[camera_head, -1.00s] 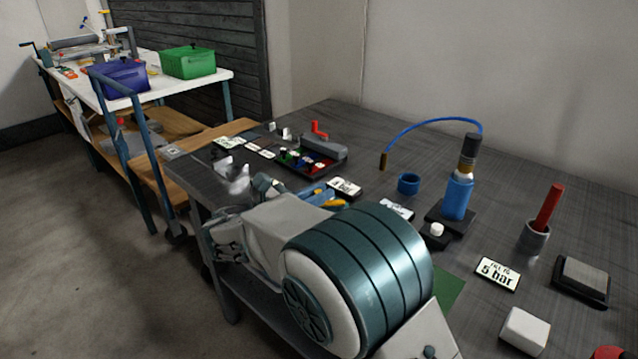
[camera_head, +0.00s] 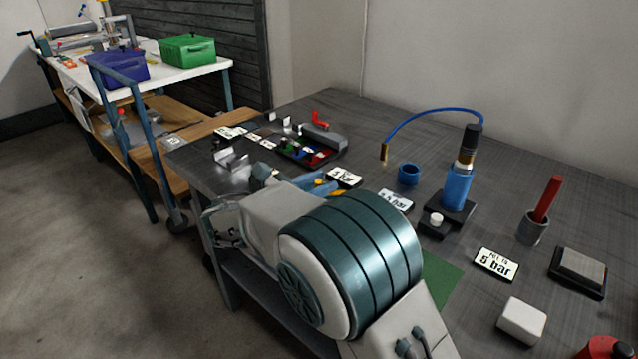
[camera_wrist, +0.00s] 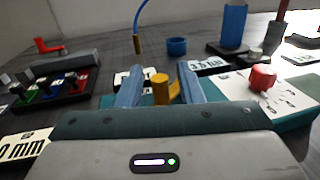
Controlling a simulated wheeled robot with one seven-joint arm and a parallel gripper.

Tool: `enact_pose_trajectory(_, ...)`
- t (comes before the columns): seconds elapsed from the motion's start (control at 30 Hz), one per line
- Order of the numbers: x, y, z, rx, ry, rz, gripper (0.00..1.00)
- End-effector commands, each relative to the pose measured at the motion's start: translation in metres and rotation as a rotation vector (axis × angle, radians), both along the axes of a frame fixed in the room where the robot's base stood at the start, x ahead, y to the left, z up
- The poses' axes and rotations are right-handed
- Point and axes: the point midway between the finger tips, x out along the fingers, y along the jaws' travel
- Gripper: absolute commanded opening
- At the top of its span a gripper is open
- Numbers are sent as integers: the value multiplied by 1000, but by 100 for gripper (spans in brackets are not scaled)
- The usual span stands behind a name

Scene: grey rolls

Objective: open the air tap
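My gripper (camera_wrist: 160,78) has two blue fingers, apart, pointing away over the bench in the wrist view. A yellow upright piece with a short side arm (camera_wrist: 159,88) shows between them, with a gap on each side. It may be the tap's handle, but I cannot tell for sure. Its lower part is hidden by my gripper's body. In the head view my gripper (camera_head: 312,181) is mostly hidden behind my large teal-and-white arm link. A red crank-shaped handle (camera_head: 320,119) stands at the back by a grey block; it also shows in the wrist view (camera_wrist: 47,46).
A red knob (camera_wrist: 262,77) sits on a white marked plate at right. A blue hose (camera_head: 420,116) arches to a blue cylinder (camera_head: 456,187). A blue ring (camera_head: 409,174), a "5 bar" card (camera_head: 496,263) and a tray of coloured pieces (camera_head: 305,155) are on the bench (camera_head: 580,200).

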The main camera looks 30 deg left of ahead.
Motion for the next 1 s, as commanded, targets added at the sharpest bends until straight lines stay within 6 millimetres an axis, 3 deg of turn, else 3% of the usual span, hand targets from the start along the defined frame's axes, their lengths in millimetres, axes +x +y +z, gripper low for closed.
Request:
enact_pose_trajectory(0.17,-19,11,1,0,0,5,34)
enact_pose_trajectory(0.6,-102,55,1,0,0,3,34)
enact_pose_trajectory(0.8,-118,63,0,0,0,0,34)
enact_pose_trajectory(1.0,-121,64,-1,-1,0,0,34)
